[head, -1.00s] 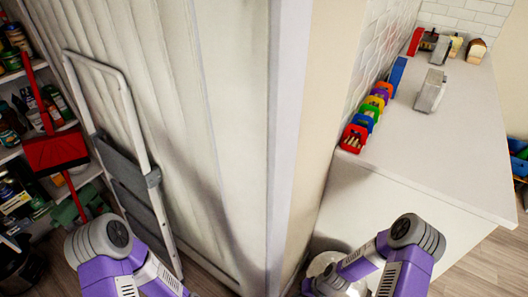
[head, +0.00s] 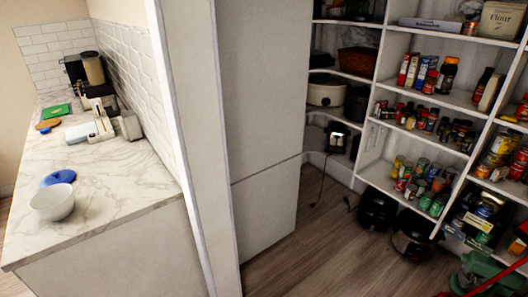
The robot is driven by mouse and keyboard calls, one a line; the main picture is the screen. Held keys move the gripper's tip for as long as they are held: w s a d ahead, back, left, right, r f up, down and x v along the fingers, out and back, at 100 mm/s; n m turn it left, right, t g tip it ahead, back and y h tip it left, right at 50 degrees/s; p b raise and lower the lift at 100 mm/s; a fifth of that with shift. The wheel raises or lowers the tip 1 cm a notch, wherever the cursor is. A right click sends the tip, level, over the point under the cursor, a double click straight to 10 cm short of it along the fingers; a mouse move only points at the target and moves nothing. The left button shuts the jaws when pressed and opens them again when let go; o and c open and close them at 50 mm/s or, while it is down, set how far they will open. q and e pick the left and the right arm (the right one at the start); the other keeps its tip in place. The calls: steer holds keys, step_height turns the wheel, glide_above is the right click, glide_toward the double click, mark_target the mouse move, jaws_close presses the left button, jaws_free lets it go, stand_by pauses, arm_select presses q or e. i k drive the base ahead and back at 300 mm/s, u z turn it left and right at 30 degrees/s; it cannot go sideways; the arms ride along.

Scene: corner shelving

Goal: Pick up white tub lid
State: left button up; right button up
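I cannot make out a white tub lid in the head view. A white bowl (head: 53,202) stands on the marble counter (head: 110,205) at the left, close to the front edge. Neither of my grippers is in view, and no arm shows.
A tall pale cabinet (head: 262,100) and a narrow wall edge divide the counter from the corner shelving. The shelves (head: 458,98) hold jars, cans and a white pot (head: 326,89). Black appliances (head: 377,210) stand on the floor. Wooden floor (head: 322,235) is open before the shelving.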

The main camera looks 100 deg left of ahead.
mark_target(65, 176)
steer(key=k, duration=0.35)
steer(key=u, duration=1.5)
steer(key=i, duration=0.45)
steer(key=u, duration=3.65)
